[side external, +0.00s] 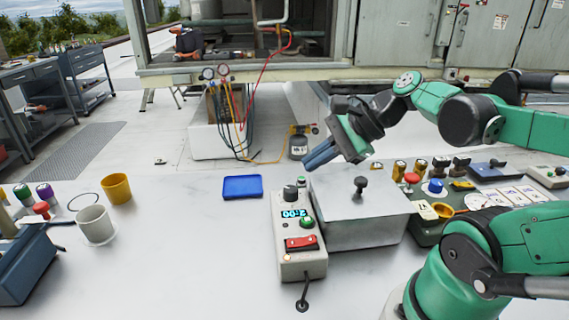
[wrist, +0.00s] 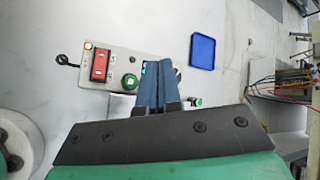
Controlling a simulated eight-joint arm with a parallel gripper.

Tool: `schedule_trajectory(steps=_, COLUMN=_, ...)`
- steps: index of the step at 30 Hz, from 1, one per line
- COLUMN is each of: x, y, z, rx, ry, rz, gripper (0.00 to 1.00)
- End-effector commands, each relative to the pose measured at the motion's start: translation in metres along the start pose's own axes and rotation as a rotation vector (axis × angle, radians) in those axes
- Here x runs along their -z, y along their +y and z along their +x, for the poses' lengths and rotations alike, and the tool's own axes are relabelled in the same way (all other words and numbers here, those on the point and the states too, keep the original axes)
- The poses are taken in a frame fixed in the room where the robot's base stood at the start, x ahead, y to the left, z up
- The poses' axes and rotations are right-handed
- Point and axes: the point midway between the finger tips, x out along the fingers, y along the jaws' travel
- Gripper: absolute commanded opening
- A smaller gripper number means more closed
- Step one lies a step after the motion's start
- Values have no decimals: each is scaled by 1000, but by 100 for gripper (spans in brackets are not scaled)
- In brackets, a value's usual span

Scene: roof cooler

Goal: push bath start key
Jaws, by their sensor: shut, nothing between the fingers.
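The bath's control box (side external: 289,262) stands on the white table with a lit cyan display (side external: 293,213), a round green key (side external: 306,222), a red rocker switch (side external: 301,243) and a black knob (side external: 290,193). It joins a metal bath (side external: 365,222) with a black-knobbed lid. My gripper (side external: 309,166) is shut and empty, its blue fingers in the air above the far end of the control box. In the wrist view the fingertips (wrist: 158,64) hide most of the display. The green key (wrist: 130,81) shows just left of them, apart from them in the picture.
A blue tray (side external: 242,187) lies left of the bath. A yellow cup (side external: 116,188) and a white cup (side external: 95,225) stand farther left. A green panel with knobs and dials (side external: 436,220) crowds the right side.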

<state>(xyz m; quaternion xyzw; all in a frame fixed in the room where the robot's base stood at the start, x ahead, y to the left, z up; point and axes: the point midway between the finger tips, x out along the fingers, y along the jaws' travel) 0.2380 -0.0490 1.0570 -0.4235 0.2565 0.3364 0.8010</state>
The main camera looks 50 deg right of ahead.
Motion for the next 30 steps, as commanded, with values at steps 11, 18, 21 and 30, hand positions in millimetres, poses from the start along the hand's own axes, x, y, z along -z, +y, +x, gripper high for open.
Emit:
schedule_trajectory(steps=11, x=17, y=17, z=24, rx=0, ry=1, rz=-3, gripper=0)
schedule_trajectory(steps=18, x=30, y=30, z=42, rx=0, ry=1, rz=-4, gripper=0)
schedule_trajectory(steps=21, x=35, y=33, z=48, rx=0, ry=1, rz=-4, gripper=0)
schedule_trajectory(steps=30, x=43, y=42, z=59, rx=-1, ry=1, rz=-4, gripper=0)
